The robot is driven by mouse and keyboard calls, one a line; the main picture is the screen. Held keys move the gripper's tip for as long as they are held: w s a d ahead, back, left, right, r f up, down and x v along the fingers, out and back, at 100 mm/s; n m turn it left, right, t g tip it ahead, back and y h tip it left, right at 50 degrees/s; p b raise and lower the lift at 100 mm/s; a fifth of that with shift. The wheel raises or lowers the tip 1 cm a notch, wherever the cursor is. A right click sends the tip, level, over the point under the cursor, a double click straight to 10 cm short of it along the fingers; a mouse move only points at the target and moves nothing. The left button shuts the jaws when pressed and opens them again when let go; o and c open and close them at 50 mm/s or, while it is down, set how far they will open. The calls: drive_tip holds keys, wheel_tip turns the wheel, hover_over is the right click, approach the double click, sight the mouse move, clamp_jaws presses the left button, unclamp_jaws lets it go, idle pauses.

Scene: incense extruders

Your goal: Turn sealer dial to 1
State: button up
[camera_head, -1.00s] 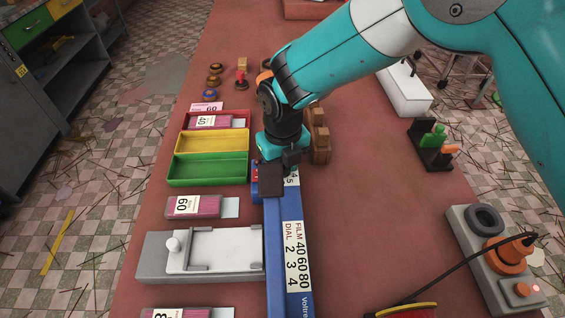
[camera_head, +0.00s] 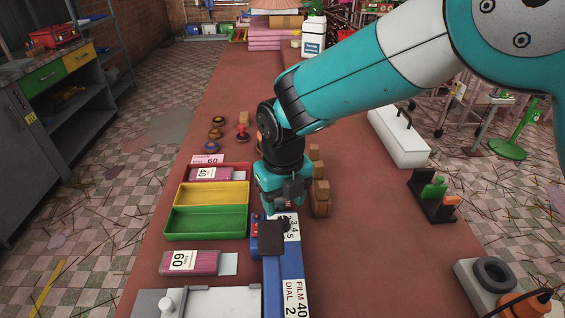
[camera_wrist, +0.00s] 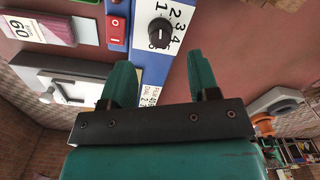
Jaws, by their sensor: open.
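The blue sealer (camera_head: 291,262) lies lengthwise on the table, with a white label reading FILM and DIAL on it. Its round black dial (camera_wrist: 161,33) shows in the wrist view on a white plate with the numbers 1 to 4 legible around it. I cannot tell for certain which number the dial points at. My gripper (camera_wrist: 161,78) is open and empty, with two green fingers apart. In the wrist view the dial lies beyond the fingertips, roughly between their lines. In the head view my gripper (camera_head: 282,206) is at the sealer's far end, partly hiding the dial area.
A red rocker switch (camera_wrist: 115,26) sits beside the dial. A dark square part (camera_head: 271,239) stands on the sealer. Green (camera_head: 205,222) and yellow (camera_head: 212,193) trays and a film pack (camera_head: 190,262) lie left. Wooden blocks (camera_head: 321,197) stand close right of my gripper.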

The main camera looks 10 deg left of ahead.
wheel_tip(320, 180, up, 11)
drive_tip(key=shift+r+b, duration=0.2)
drive_tip(key=shift+b, duration=0.25)
